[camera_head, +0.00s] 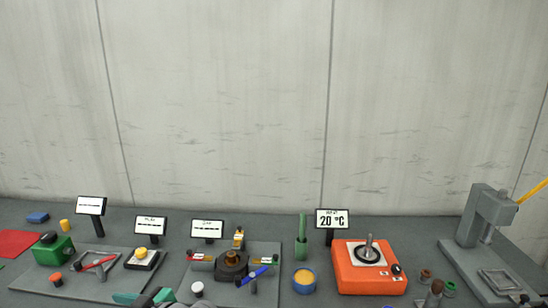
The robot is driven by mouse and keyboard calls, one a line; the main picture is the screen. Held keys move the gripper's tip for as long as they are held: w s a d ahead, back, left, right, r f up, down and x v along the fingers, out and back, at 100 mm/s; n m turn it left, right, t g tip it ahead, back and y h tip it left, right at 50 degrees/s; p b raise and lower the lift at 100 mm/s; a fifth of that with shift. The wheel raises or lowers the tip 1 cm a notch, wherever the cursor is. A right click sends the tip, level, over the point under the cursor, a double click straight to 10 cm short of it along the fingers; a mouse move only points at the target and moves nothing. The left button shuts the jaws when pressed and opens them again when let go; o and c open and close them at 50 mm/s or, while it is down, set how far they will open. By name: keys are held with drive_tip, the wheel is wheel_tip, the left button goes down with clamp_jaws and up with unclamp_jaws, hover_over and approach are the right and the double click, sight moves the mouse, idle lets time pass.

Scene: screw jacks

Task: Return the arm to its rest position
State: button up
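A dark grey shape with two teal parts (126,297) shows at the bottom edge, left of the middle, in front of the grey plates. It may be the end of my arm with my gripper, but it is small and cut off by the frame. I cannot tell whether it is open or shut, or whether it holds anything. No other part of my arm is clearly seen.
A long grey bench (285,235) runs along a concrete wall.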

drive_tip(key=s+d+f+m+t+h, duration=0.55)
drive_tip(key=d+f+m, duration=0.3)
drive_tip(key=d, duration=0.25)
drive_tip(key=s+d+f+m+t+h, duration=0.4)
drive_tip(key=d+f+m+t, duration=0.35)
drive_tip(key=d+f, duration=0.3)
drive_tip(key=s+d+h, duration=0.2)
drive_tip(key=s+d, duration=0.6)
drive_tip(key=s, duration=0.4)
drive_tip(key=s+d+f+n+g+h, duration=0.1)
drive_tip(key=s+d+h, duration=0.2)
drive_tip(key=s+d, duration=0.6)
drive_tip(key=s, duration=0.3)
drive_tip(key=shift+s+d+f+n+g, duration=0.15)
drive_tip(key=shift+d+n+g, duration=0.05)
drive_tip(key=shift+n+g, duration=0.1)
